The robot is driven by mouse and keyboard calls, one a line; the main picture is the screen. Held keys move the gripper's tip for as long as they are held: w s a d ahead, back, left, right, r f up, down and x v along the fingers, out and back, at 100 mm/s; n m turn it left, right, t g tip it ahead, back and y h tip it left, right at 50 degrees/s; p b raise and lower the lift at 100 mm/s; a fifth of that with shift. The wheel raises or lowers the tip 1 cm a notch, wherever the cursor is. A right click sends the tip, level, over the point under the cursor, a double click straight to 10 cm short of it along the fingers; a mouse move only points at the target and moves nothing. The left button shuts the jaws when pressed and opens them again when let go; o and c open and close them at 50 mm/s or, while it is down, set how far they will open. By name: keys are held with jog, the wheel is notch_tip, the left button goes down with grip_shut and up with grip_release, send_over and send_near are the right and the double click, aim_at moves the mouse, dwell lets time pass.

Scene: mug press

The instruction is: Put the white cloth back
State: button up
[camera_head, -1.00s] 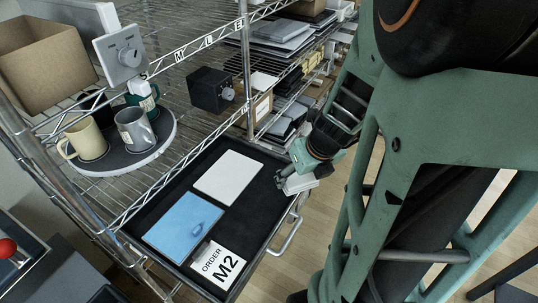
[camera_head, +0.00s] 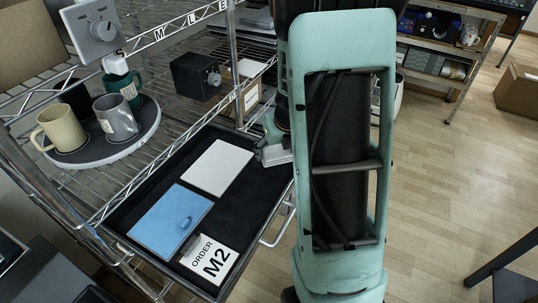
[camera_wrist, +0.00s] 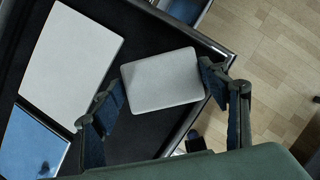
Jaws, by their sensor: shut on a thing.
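My gripper (camera_wrist: 160,86) is shut on the white cloth (camera_wrist: 163,78), a pale, flat, folded pad with rounded corners. A finger stands at each side of the cloth in the wrist view. In the head view the cloth (camera_head: 276,155) is at the right edge of the black tray (camera_head: 246,205), partly hidden by my arm. A larger white rectangle (camera_head: 217,167) lies in the tray, left of the cloth. It is bare. I cannot tell whether the cloth touches the tray.
A blue rectangle (camera_head: 165,222) with a small blue item and an "ORDER M2" card (camera_head: 211,260) lie in the tray. Several mugs stand on a round tray (camera_head: 143,133) on the wire shelf at left. The tray's handle (camera_head: 277,232) sticks out at the front.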

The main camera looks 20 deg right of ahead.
aim_at(275, 158)
jog(key=shift+w+f, duration=0.45)
jog(key=shift+f, duration=0.1)
jog(key=shift+s+b+x, duration=0.2)
jog(key=shift+b+x, duration=0.2)
jog(key=shift+x, duration=0.55)
jog(key=shift+s+b+x, duration=0.2)
jog(key=shift+b+x, duration=0.15)
jog(key=shift+x, duration=0.6)
jog(key=shift+f, duration=0.25)
jog(key=o, duration=1.1)
jog(key=shift+r, duration=0.25)
jog(key=p+v, duration=0.4)
jog(key=v, duration=0.7)
jog(key=shift+r+p, duration=0.3)
jog(key=shift+r, duration=0.05)
